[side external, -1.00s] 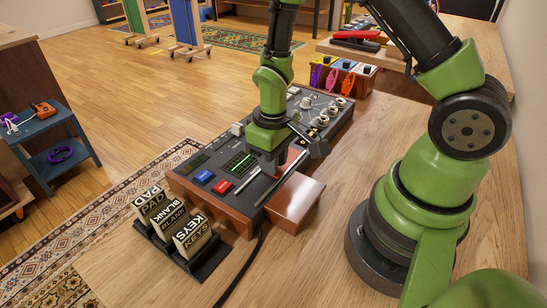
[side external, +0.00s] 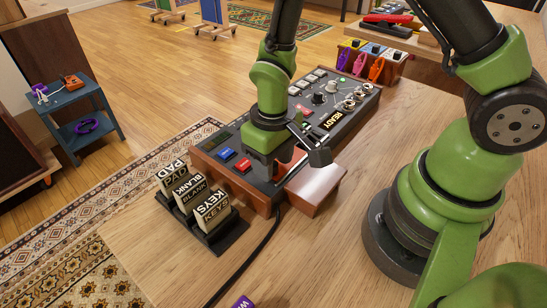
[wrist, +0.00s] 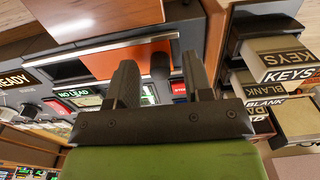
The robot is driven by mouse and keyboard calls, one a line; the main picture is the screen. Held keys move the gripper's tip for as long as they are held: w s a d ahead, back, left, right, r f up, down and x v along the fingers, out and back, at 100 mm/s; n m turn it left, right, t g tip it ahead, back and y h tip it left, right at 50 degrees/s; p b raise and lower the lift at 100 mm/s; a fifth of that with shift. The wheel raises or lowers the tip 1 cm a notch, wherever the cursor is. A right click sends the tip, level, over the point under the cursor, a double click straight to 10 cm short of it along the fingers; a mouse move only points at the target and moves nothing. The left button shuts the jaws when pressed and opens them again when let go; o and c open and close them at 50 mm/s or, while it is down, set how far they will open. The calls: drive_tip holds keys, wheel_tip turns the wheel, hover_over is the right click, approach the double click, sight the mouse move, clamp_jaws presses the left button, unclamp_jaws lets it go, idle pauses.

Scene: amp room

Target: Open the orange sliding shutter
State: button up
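The orange shutter (wrist: 123,61) is a flat panel in the wrist view, set at the edge of a wood-sided console. A dark knob (wrist: 160,64) shows at the panel's right end. My gripper (wrist: 160,72) is open, with one dark finger on each side of the knob in the picture. I cannot tell whether either finger touches it. In the side view my gripper (side external: 285,165) is low over the near part of the dark console (side external: 228,138) and hides most of the shutter.
A wooden block (side external: 315,187) juts from the console's near side. A rack of label cards, including KEYS (side external: 213,206), stands left of it. A black cable crosses the table (side external: 320,260), whose front is mostly clear. Colored pedals (side external: 360,64) stand behind.

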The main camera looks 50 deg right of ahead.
wheel_tip(320, 180, up, 10)
idle(0.6)
drive_tip(key=s+d+r+m+t+y, duration=0.1)
drive_tip(key=s+d+r+m+t, duration=0.1)
drive_tip(key=s+r, duration=0.3)
drive_tip(key=s+d+r+m+t+y, duration=0.1)
drive_tip(key=s+r+t, duration=0.4)
drive_tip(key=r, duration=0.5)
drive_tip(key=shift+s+d+m, duration=0.5)
drive_tip(key=shift+s+d, duration=0.05)
drive_tip(key=shift+s, duration=0.2)
